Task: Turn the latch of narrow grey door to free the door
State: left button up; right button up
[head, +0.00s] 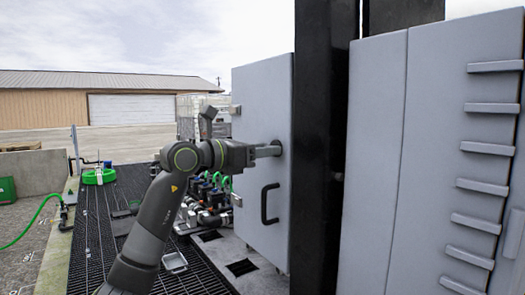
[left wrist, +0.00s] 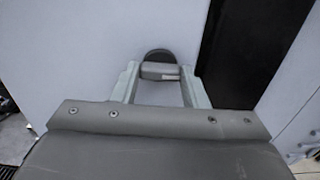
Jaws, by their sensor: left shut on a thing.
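The narrow grey door (head: 262,110) stands upright left of a black post in the head view, and its pale surface fills much of the left wrist view (left wrist: 80,60). A dark latch (left wrist: 160,70) with a grey grip sits on the door, seen between my fingers in the left wrist view. My left gripper (head: 275,150) reaches the door's upper middle and is shut on the latch, above the black handle (head: 268,204). The gripper hides most of the latch in the head view. My right gripper is not in view.
The black post (head: 320,140) runs upright just right of the door. A wide grey cabinet (head: 430,130) with several ledges stands further right. Pipes and valves with green parts (head: 205,200) lie behind my left arm, above a dark grating (head: 100,240).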

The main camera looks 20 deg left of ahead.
pick_arm(q)
jog(key=shift+f+m+b, duration=0.1)
jog(key=shift+m+b, duration=0.6)
jog(key=shift+m, duration=0.2)
jog(key=shift+m+b, duration=0.7)
jog(key=shift+m, duration=0.5)
jog(key=m+b, duration=0.2)
jog(key=m, duration=0.3)
jog(key=shift+m, duration=0.3)
jog(key=m, duration=0.4)
jog(key=shift+b, duration=0.3)
jog(key=shift+m, duration=2)
jog(key=o, duration=1)
